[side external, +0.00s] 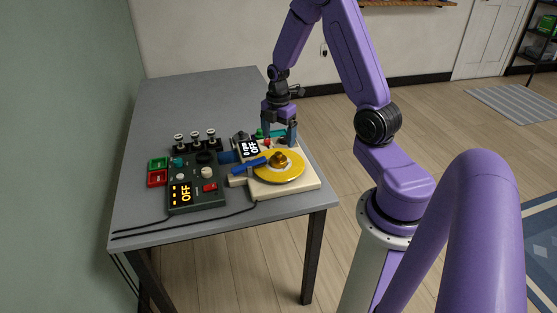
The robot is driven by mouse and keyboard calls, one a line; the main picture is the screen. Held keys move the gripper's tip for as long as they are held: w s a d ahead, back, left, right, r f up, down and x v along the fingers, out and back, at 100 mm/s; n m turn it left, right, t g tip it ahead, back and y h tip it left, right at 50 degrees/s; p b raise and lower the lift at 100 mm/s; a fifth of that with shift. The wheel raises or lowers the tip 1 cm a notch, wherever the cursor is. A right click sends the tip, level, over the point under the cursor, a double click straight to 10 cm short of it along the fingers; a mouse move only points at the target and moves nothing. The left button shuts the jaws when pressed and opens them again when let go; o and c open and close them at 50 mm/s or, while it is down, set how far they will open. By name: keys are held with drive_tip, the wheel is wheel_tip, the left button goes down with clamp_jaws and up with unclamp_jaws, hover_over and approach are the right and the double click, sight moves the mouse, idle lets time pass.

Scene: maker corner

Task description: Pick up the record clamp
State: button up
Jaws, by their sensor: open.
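The record clamp appears to be the small brass-brown knob (279,158) at the middle of a yellow disc (264,175). The disc lies flat on a cream turntable base (305,183) near the table's front right corner. My gripper (280,138) points down above the far side of the turntable, behind the clamp in this view. Its two fingers are apart, with no held object visible between them. The clamp looks clear of the fingers, but the exact height gap cannot be told from this one view.
A blue bar (249,165) lies beside the disc. A dark control box (196,184) with knobs and an OFF display stands to the left. Black cables (185,229) cross the front. The table's back (200,100) is clear.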

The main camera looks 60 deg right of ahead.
sight(278, 153)
drive_tip(key=shift+w+f, duration=0.1)
drive_tip(key=shift+f, duration=4.05)
drive_tip(key=c, duration=1.3)
drive_tip(key=shift+d+r, duration=0.1)
drive_tip(key=shift+r, duration=0.1)
